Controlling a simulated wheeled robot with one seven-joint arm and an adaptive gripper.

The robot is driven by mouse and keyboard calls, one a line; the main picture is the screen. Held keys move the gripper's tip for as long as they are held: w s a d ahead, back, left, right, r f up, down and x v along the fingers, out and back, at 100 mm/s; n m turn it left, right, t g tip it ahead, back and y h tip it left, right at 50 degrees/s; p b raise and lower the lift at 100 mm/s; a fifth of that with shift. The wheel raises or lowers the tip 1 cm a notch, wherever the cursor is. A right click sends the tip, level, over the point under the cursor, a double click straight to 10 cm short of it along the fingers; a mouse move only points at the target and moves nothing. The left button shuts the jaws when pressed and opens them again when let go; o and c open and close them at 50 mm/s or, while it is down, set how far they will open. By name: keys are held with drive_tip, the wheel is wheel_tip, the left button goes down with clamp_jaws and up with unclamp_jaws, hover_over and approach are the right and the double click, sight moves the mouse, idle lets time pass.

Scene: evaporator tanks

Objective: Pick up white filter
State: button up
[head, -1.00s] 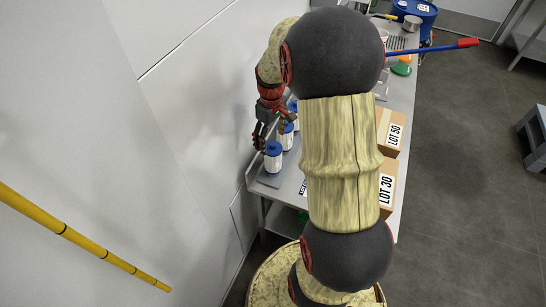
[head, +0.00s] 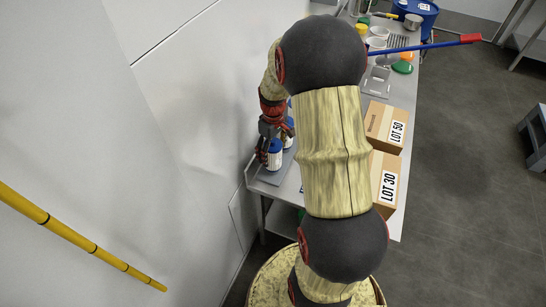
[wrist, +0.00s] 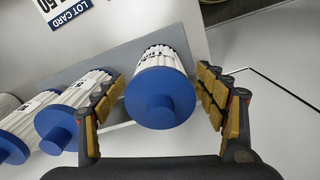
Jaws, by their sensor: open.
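A white pleated filter with a blue cap (wrist: 160,92) is centred in the wrist view, between the open fingers of my gripper (wrist: 160,108). Clear gaps show between the filter and the fingers. In the head view this nearest filter (head: 274,158) stands at the near left end of the table, with my gripper (head: 272,142) around or just above its top. More white filters with blue caps (wrist: 66,117) stand in a row to the left in the wrist view. In the head view my arm hides part of the row.
The filters stand on a grey strip (head: 272,178) on the metal table (head: 270,191). Cardboard boxes marked LOT 30 (head: 387,180) and LOT 50 (head: 394,131) stand to the right. A wall (head: 200,130) rises close on the left. A blue drum (head: 418,14) is at the back.

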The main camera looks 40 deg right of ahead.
drive_tip(key=shift+c, duration=0.9)
drive_tip(key=c, duration=1.1)
drive_tip(key=shift+r, duration=0.1)
drive_tip(key=shift+c, duration=0.6)
